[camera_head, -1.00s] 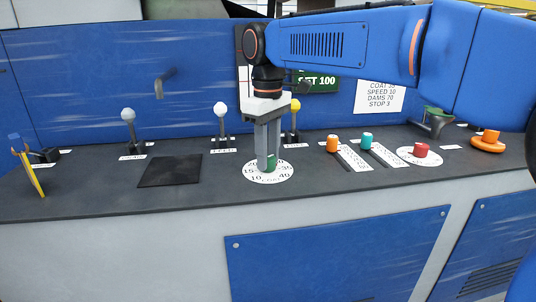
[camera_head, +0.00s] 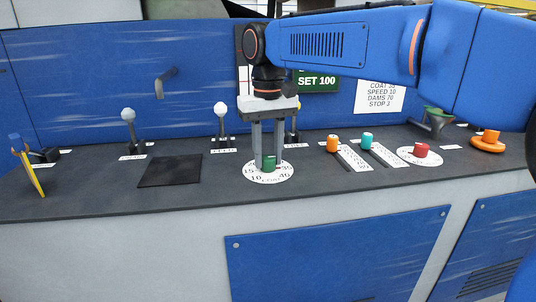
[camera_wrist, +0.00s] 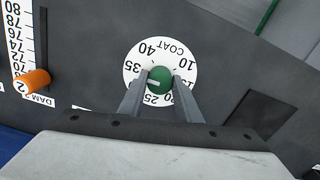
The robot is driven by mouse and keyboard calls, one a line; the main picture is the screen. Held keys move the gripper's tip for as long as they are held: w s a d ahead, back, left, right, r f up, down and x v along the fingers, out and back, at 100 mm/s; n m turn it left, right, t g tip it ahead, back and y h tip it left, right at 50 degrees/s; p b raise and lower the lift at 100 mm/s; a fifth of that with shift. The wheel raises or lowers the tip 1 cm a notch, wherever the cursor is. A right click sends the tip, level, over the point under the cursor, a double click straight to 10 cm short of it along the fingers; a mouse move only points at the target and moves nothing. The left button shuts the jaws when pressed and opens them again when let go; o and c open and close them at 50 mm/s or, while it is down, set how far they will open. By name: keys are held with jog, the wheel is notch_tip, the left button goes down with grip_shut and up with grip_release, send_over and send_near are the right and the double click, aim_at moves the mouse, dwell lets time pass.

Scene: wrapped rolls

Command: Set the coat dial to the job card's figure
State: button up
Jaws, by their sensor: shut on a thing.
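The coat dial is a white numbered disc (camera_head: 285,175) with a green knob (camera_head: 268,162) at its centre. In the wrist view the disc (camera_wrist: 160,51) reads COAT with figures around it, and the knob (camera_wrist: 161,80) carries a pale pointer mark on its left side, towards the 30–35 side; the 30 is hidden by a finger. My gripper (camera_head: 268,158) points down with its two fingers on either side of the knob, shut on it. The job card (camera_head: 379,97) on the back panel reads SPEED 10, DAMS 70, STOP 3; its top COAT line is partly covered by my arm and looks like 35.
Orange (camera_head: 332,143) and teal (camera_head: 367,140) slider knobs and a red-knobbed dial (camera_head: 421,150) stand to the right. Levers with grey (camera_head: 128,115) and white (camera_head: 221,109) balls stand to the left, behind a dark square plate (camera_head: 170,171). A green display (camera_head: 317,81) reads SET 100.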

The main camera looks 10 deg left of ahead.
aim_at(268, 157)
dwell(0.3)
jog(key=o, duration=1.1)
jog(key=shift+c, duration=0.2)
jog(key=shift+r, duration=0.15)
notch_tip(268, 157, up, 17)
